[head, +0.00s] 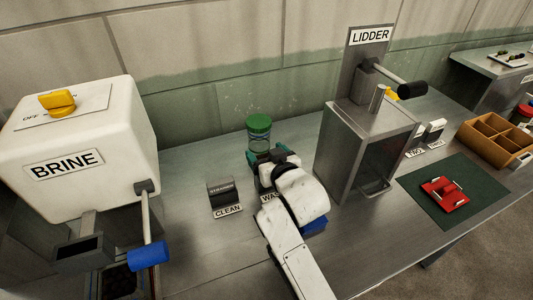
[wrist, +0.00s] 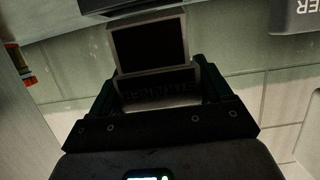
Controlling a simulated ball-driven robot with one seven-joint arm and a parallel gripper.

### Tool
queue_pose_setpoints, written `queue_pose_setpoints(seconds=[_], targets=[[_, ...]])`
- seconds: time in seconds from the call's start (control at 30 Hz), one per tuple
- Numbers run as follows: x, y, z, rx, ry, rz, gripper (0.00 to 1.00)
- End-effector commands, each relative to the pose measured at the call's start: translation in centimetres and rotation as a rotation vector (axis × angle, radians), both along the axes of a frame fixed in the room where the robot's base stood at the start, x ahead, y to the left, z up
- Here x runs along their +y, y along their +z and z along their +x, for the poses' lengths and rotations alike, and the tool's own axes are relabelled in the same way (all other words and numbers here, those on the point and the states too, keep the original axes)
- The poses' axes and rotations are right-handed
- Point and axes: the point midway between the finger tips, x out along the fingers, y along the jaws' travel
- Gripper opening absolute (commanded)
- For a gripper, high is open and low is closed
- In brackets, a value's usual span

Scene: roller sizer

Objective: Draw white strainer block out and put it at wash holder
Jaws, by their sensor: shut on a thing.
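My gripper (wrist: 158,92) is shut on a pale-framed block (wrist: 148,42) with a dark panel and faint lettering on its lower face; I take it as the white strainer block. In the head view my gripper (head: 273,160) is over the wash holder's spot, and my wrist and arm hide most of the block and that holder. The wash label (head: 269,197) shows only in part. I cannot tell whether the block touches the holder. A dark block marked STRAINER (head: 221,190) stands at the clean label (head: 228,210), left of my gripper.
A jar with a green lid (head: 259,124) stands close behind my gripper. The lidder (head: 345,160) stands close on the right. The brine tank (head: 80,150), with a blue-ended lever (head: 148,254), is at left. A red item (head: 444,194) lies on a green mat (head: 433,212).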

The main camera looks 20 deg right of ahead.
Motion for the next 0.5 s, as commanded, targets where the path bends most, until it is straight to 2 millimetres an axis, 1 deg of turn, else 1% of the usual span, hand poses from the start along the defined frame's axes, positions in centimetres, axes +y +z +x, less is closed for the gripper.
queue_pose_setpoints(seconds=[0.27, 0.5], targets=[[0.00, -0.13, 0.00, 0.000, 0.000, 0.000, 0.48], [0.00, -0.67, 0.00, 0.000, 0.000, 0.000, 0.48]])
